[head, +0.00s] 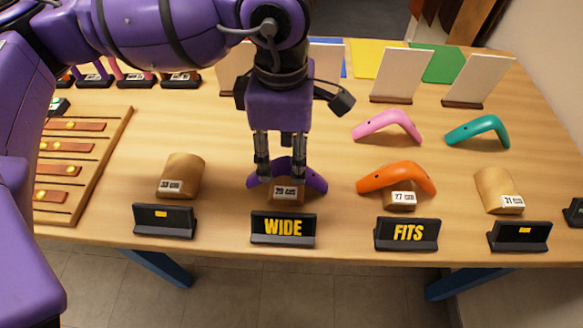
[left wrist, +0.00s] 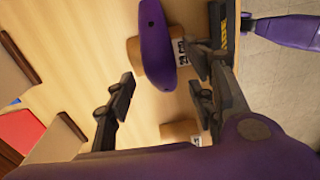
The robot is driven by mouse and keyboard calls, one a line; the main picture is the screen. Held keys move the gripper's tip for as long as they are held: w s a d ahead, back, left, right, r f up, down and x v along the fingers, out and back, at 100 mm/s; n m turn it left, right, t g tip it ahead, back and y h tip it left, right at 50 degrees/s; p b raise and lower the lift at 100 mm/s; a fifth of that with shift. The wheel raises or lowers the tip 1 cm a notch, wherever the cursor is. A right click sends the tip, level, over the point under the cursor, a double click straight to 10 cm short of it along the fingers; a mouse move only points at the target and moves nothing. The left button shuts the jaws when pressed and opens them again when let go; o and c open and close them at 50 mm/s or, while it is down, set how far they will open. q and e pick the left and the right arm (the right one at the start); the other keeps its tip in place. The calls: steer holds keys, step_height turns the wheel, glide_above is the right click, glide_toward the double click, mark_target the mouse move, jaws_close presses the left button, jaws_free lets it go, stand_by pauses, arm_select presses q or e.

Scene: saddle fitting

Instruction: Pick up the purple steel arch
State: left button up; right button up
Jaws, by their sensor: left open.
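The purple steel arch (head: 315,180) straddles a wooden saddle block marked 29 cm (head: 286,194), behind a black stand reading WIDE (head: 283,228). My left gripper (head: 281,174) points down right over the arch, its fingers open. In the left wrist view the arch (left wrist: 155,40) lies lengthwise with its near end between the open fingers (left wrist: 160,82); I see no firm grip on it. The arm and fingers hide part of the arch's middle in the head view. My right gripper does not show.
An orange arch (head: 380,178) sits on a block behind the FITS stand (head: 407,233). Pink (head: 388,124) and teal (head: 478,129) arches lie behind. Bare blocks (head: 181,175) (head: 497,190) stand left and right. A slatted wooden rack (head: 118,135) is at left.

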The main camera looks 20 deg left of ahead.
mark_target(287, 166)
arm_select(q)
step_height(287, 166, down, 4)
steer(key=shift+d+f, duration=0.1)
steer(key=shift+d, duration=0.05)
jaws_close()
stand_by(0.3)
